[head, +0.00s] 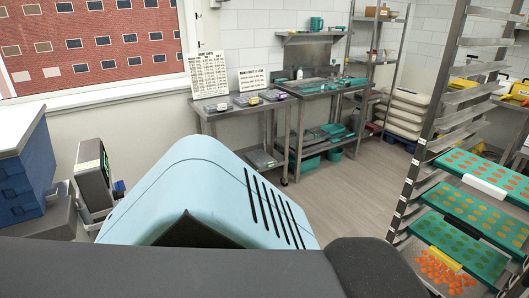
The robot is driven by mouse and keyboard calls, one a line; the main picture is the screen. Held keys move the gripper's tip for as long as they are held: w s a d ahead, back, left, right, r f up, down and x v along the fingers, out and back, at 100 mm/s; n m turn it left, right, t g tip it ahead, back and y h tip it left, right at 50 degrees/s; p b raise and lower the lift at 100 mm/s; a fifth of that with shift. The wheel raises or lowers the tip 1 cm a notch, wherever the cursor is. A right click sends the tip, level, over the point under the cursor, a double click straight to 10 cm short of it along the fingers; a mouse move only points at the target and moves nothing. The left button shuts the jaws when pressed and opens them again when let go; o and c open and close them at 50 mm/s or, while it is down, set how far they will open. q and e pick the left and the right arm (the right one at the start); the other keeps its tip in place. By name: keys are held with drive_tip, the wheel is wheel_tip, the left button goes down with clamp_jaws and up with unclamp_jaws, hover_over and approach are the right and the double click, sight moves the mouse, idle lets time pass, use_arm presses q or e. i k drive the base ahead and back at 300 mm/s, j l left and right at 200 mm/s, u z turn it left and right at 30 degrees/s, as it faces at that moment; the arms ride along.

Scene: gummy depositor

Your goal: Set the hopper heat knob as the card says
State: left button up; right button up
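No heat knob or hopper can be made out in the head view. A white card with rows of small print (209,76) stands against the wall at the back of a steel table, and a smaller white card (254,78) stands to its right. Their small print is too fine to read, so I cannot tell which one gives the heat setting. A device with a dark, green-lit screen (94,170) stands at the left, seen at a slant. Neither of my grippers is in view.
The steel table (206,112) holds several small trays. A steel bench (296,92) with teal items stands to its right. A tall rack (418,160) with teal trays of gummies is at the right. Blue crates (30,175) are at the left. Open floor (340,200) lies in the middle.

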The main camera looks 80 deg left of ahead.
sight(117, 195)
drive_tip(key=u, duration=4.5)
drive_tip(key=l+z, duration=0.1)
drive_tip(key=l, duration=0.35)
drive_tip(key=i+l+z, duration=0.1)
drive_tip(key=l, duration=0.35)
drive_tip(key=i+l+z, duration=0.1)
drive_tip(key=l, duration=0.3)
drive_tip(key=i+l+z, duration=0.15)
drive_tip(key=l, duration=0.3)
drive_tip(key=l+z, duration=0.1)
drive_tip(key=l, duration=0.35)
